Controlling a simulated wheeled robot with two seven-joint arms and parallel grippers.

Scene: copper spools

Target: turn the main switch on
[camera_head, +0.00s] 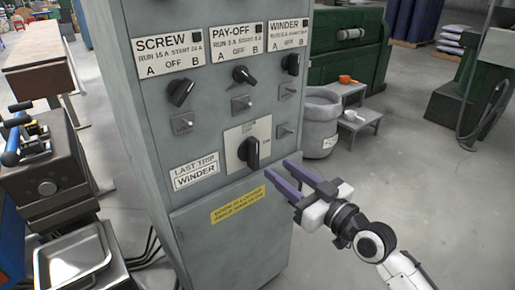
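The grey control cabinet (190,225) stands in the middle of the head view. The main switch (250,152) is a large black knob on a pale plate, low on the panel; its handle stands close to upright, with small print around it too blurred to read fully. My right gripper (278,173) is just right of and below the knob, with two purple fingers spread apart and nothing between them. The fingers point toward the panel; I cannot tell whether they touch it. My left gripper is not in view.
Above are smaller black selectors labelled screw (180,92), pay-off (244,75) and winder (291,64), with small toggles below. A yellow label (237,205) sits beneath the main switch. A grey bin (318,125) and a step stool (362,122) stand behind right. Open floor lies right.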

